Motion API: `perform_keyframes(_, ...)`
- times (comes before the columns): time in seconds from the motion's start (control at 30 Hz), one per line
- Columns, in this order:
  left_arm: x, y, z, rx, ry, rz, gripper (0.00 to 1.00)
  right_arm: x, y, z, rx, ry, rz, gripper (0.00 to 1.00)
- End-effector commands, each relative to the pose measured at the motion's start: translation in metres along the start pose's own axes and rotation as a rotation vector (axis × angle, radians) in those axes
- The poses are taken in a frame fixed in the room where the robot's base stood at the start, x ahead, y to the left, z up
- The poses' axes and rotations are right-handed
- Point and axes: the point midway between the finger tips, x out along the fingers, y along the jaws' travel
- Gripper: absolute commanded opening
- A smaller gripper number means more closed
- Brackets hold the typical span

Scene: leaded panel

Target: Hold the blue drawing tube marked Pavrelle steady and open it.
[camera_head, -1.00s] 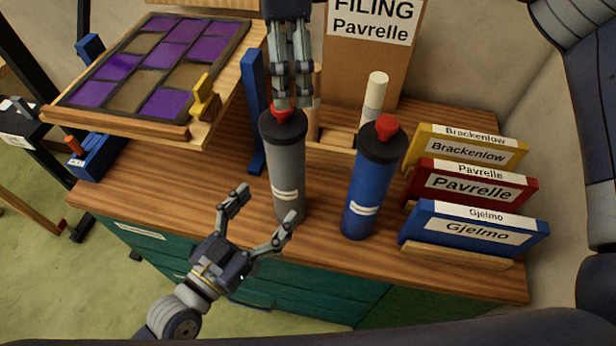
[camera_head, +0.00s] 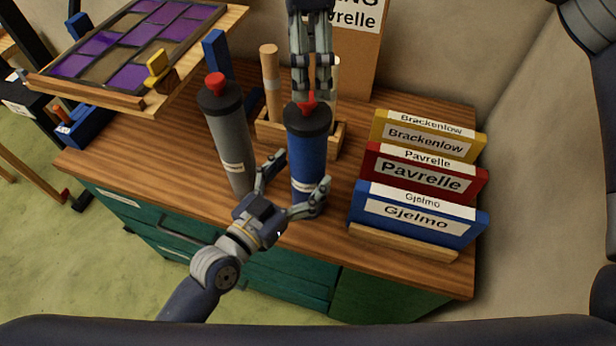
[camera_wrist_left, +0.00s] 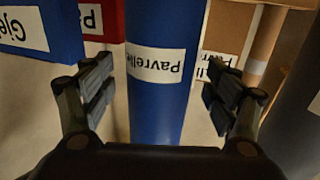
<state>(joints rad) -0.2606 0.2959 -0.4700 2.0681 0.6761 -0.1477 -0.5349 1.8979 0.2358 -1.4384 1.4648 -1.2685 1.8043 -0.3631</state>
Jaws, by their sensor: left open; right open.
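The blue drawing tube (camera_head: 307,160) stands upright on the cabinet top, with a black cap and a red knob (camera_head: 308,103). Its Pavrelle label shows upside down in the left wrist view (camera_wrist_left: 156,64). My left gripper (camera_head: 297,170) is open, with its fingers on either side of the tube's lower part; gaps show between the fingers and the tube in the wrist view. My right gripper (camera_head: 312,90) points down from above, open, with its fingertips at the red knob. Whether they touch the knob I cannot tell.
A grey tube (camera_head: 229,135) with a red knob stands just left of the blue one. Blue, red and yellow labelled folders (camera_head: 418,214) stand to the right. A wooden holder (camera_head: 268,130) stands behind. A leaded panel (camera_head: 130,45) sits on a raised board at upper left.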

Motion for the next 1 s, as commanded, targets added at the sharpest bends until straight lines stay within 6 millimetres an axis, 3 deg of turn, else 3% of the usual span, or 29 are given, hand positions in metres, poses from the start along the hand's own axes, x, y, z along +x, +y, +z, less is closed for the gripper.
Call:
perform_keyframes(0.2,0.027,0.000,0.000,0.000,0.001,0.000,0.80,0.000,0.000,0.000,0.000,0.000,0.000,0.82)
perform_keyframes(0.6,0.033,0.000,0.000,0.001,-0.001,0.001,0.80,0.000,0.000,0.000,0.000,0.000,0.000,0.82)
perform_keyframes(0.9,0.033,0.000,0.000,0.001,-0.001,0.001,0.13,0.000,0.000,0.000,0.000,0.000,0.000,0.82)
perform_keyframes(0.93,0.033,0.000,0.000,0.001,-0.001,0.001,0.13,0.000,0.000,0.000,0.000,0.000,0.000,0.80)
perform_keyframes(1.0,0.033,0.000,0.000,0.001,-0.001,0.001,0.13,0.000,0.000,0.000,0.000,0.000,0.000,0.64)
